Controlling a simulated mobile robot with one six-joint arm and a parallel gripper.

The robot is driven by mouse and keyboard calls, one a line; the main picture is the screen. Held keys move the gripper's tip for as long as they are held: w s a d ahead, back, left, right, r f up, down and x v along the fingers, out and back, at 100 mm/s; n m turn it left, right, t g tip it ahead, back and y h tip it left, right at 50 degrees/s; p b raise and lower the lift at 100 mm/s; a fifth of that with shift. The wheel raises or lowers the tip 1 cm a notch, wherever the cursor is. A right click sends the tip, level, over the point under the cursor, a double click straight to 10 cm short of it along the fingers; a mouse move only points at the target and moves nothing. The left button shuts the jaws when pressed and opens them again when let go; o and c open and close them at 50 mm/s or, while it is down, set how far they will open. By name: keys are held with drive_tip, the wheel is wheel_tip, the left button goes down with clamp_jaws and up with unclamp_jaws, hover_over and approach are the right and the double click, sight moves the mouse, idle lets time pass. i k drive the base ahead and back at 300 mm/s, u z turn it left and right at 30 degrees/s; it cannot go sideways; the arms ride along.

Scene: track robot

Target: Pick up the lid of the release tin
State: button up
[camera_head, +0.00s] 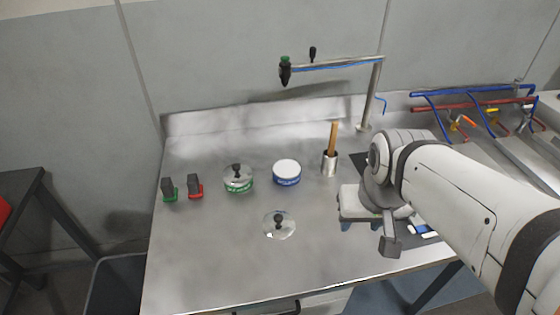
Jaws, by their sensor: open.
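A round silver lid (279,231) with a black knob lies flat on the steel bench, toward the front. Behind it stand a tin with a green label (240,187), topped by a similar knobbed lid (230,173), and a tin with a blue label (287,180) and a plain white top. The label text is too small to read, so I cannot tell which is the release tin. My gripper (359,228) is over the bench to the right of the loose lid, apart from it and holding nothing visible. Its fingertips are only partly visible.
A metal cup (330,169) with a wooden handle stands behind my gripper. Two dark blocks with green (170,194) and red (195,192) bases stand at left. A pipe arm (340,63) rises at the back. The bench's front left (200,260) is clear.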

sight(278, 225)
drive_tip(key=u, duration=0.1)
drive_tip(key=k, duration=0.5)
drive_tip(key=z, duration=1.45)
drive_tip(key=k, duration=1)
drive_tip(key=u, duration=1.55)
drive_tip(key=i, duration=1)
drive_tip(key=u, duration=0.1)
